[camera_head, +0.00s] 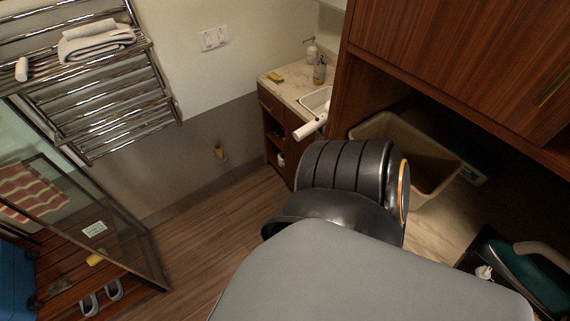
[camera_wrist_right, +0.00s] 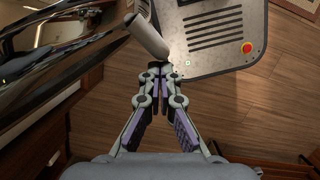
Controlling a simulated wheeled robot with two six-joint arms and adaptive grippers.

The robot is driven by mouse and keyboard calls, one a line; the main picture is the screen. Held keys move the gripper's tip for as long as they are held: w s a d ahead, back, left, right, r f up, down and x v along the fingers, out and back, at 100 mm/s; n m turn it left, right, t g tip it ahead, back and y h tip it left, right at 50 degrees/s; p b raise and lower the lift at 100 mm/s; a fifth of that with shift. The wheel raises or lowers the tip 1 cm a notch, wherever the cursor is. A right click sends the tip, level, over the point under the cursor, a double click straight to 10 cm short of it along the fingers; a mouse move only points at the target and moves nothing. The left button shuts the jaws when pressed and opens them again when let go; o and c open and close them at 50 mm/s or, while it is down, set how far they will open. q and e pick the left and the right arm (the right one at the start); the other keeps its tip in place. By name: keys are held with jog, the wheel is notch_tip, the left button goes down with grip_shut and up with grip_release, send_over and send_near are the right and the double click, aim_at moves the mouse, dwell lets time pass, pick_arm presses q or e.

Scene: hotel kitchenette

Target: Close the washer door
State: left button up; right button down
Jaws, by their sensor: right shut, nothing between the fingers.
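No washer is recognizable in the head view, where my own large grey and black arm parts cover the middle and bottom. In the right wrist view, a glossy dark curved surface with bright chrome-like bands (camera_wrist_right: 45,75) fills the left side; it may be part of the washer door, but I cannot tell for certain. My right gripper (camera_wrist_right: 157,72) is shut and empty, to the right of that glossy surface. A pale cylinder (camera_wrist_right: 148,38) shows just beyond its fingertips; contact is unclear. My left gripper is not in view.
A beige bin (camera_head: 448,186) stands under the wooden cabinet (camera_head: 465,60) at right. A sink counter (camera_head: 285,90) is at the back. A chrome towel rack (camera_head: 110,95) and glass panel (camera_head: 90,215) stand at left. Wood floor (camera_head: 205,235) is clear between.

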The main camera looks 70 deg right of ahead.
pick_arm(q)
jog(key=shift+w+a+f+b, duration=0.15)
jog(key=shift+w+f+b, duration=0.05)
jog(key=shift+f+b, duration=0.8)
pick_arm(e)
jog(key=s+d+n+h, duration=0.1)
jog(key=s+d+n, duration=0.3)
jog(key=s, duration=0.8)
jog(key=s+d+n+h, duration=0.1)
jog(key=s+d+n, duration=0.3)
jog(key=s+d, duration=0.3)
jog(key=s, duration=0.4)
jog(key=shift+s+d+n, duration=0.15)
jog(key=shift+s+n, duration=0.2)
jog(key=shift+n, duration=0.05)
